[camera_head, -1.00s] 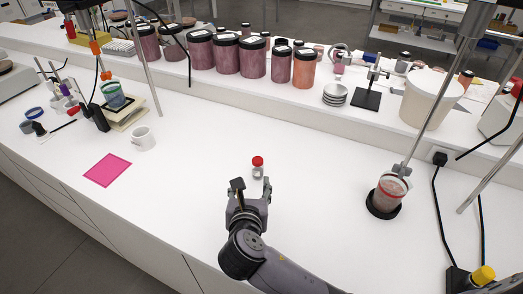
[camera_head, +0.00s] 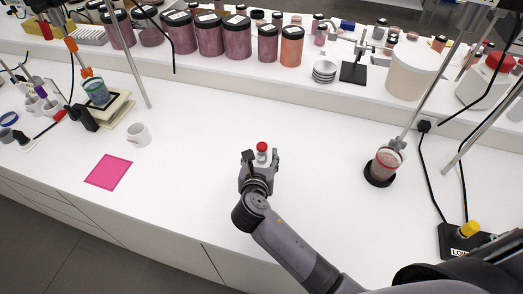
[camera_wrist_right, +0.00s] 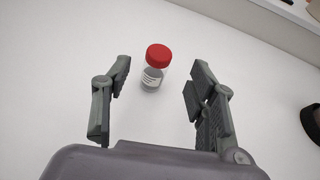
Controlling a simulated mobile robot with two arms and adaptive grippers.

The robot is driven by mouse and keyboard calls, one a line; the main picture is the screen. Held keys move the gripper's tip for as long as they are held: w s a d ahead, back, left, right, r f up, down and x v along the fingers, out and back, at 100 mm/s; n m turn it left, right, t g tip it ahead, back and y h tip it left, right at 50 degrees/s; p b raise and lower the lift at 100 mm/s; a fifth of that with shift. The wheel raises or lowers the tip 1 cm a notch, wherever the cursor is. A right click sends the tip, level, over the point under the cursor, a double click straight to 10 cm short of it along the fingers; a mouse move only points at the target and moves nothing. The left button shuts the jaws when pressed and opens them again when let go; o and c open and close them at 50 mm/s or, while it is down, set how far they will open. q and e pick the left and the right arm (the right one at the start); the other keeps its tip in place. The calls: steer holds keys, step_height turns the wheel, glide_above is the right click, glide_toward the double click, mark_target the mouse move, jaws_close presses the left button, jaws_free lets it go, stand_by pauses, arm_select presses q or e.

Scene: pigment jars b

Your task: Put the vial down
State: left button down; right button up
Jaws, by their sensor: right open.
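The vial (camera_head: 262,152) has a red cap and a clear body with a white label. It stands upright on the white bench. My right gripper (camera_head: 261,157) is open, with its two fingers to either side of the vial's near side. In the right wrist view the vial (camera_wrist_right: 154,68) stands ahead, between the line of the open fingers (camera_wrist_right: 160,88), and touches neither finger there. My left gripper is not in view.
A beaker on a stand (camera_head: 384,164) is to the right. Large jars (camera_head: 208,36) line the back shelf. The bench around the vial is clear.

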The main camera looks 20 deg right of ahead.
mark_target(261, 149)
steer(key=shift+x, duration=0.8)
steer(key=shift+w+d, duration=0.15)
steer(key=shift+w+d+f+p, duration=0.1)
steer(key=shift+w+p, duration=0.25)
steer(key=x, duration=0.3)
steer(key=shift+w+f+p, duration=0.15)
steer(key=shift+w+p, duration=0.05)
steer(key=shift+p, duration=0.15)
steer(key=shift+w+f, duration=0.25)
steer(key=shift+w, duration=0.1)
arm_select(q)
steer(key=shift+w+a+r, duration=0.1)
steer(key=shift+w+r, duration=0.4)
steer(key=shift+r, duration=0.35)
arm_select(e)
steer(key=shift+c, duration=0.6)
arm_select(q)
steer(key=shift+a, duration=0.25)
arm_select(e)
jaws_close()
steer(key=shift+r, duration=0.15)
